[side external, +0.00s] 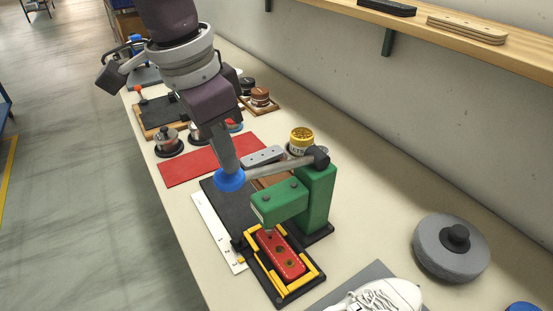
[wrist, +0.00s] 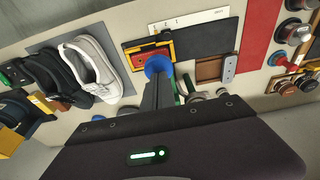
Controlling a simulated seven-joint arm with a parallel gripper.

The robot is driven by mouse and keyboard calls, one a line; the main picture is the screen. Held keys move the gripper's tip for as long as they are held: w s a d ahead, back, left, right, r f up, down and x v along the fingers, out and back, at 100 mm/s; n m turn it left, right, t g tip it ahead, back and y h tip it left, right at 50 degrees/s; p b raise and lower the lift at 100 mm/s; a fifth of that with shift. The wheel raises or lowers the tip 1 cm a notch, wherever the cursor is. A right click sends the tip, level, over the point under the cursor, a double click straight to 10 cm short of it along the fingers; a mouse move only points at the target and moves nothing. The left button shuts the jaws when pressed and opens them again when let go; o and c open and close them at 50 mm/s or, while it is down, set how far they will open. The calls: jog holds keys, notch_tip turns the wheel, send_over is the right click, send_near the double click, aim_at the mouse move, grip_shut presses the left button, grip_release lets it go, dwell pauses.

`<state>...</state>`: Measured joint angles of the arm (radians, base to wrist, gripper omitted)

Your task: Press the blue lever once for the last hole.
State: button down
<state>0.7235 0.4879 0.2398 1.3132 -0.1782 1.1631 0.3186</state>
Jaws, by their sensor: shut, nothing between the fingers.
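The green press (side external: 316,195) stands on the bench with its lever arm reaching left to a blue knob (side external: 230,180). My gripper (side external: 228,168) is shut and its fingertips are at the blue knob, from above; I cannot tell how firmly they touch. In the wrist view my fingers reach to the blue knob (wrist: 158,66). A red plate with holes (side external: 280,254) lies in a yellow-edged black frame (side external: 279,295) under the press head. The plate is partly hidden by the knob in the wrist view.
A white shoe (side external: 385,297) lies on a grey mat at the front right. A grey round weight (side external: 451,250) stands at the right. A yellow tin (side external: 301,140) is behind the press. A red mat (side external: 200,165) and a white ruler strip (side external: 213,228) lie to the left.

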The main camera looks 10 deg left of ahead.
aim_at(226, 178)
jog(key=shift+f, duration=3.4)
notch_tip(226, 178, up, 13)
